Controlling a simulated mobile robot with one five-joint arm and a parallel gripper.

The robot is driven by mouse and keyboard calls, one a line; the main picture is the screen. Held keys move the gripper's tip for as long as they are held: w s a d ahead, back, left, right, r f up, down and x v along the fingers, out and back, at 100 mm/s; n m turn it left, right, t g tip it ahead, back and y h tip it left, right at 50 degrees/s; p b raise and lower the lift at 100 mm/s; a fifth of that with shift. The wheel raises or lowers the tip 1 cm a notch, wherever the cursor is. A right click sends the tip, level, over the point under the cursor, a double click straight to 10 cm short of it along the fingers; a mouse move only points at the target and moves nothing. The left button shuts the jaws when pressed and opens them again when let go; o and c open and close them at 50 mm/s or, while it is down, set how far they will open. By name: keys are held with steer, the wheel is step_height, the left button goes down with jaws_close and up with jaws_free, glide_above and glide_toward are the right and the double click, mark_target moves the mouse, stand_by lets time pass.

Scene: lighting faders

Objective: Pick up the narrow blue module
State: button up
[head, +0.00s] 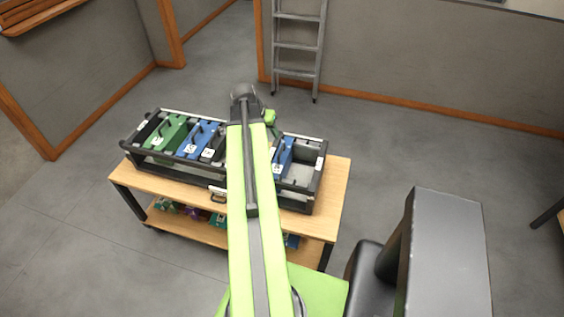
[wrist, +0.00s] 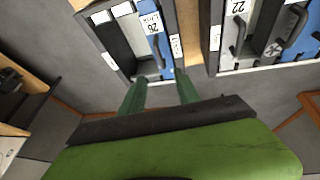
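A narrow blue module (wrist: 153,35) with a white label reading 26 sits in a dark-framed rack bay in the wrist view, beside an empty-looking slot. A narrow blue module also shows in the right bay of the rack in the head view (head: 283,157), just right of my arm. My gripper (wrist: 159,76) has its two dark green fingers spread apart with nothing between them. The fingertips appear near the lower end of the blue module in the wrist view; the exact distance is unclear.
The black-framed rack (head: 309,192) stands on a wooden table (head: 335,195). Its left part holds a green module (head: 166,133) and a wider blue module (head: 197,139). A lower shelf (head: 180,223) holds several coloured items. A ladder (head: 298,45) leans by the back wall.

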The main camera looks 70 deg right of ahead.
mark_target(281, 149)
steer(key=b+x, duration=1.1)
steer(key=x, duration=0.1)
steer(key=shift+f, duration=0.25)
steer(key=shift+f+b, duration=0.1)
steer(key=shift+b, duration=0.2)
steer(key=b+x, duration=0.4)
steer(key=x, duration=0.1)
steer(key=shift+s+d+b, duration=0.1)
steer(key=shift+d+b, duration=0.15)
steer(key=shift+b, duration=0.05)
jaws_close()
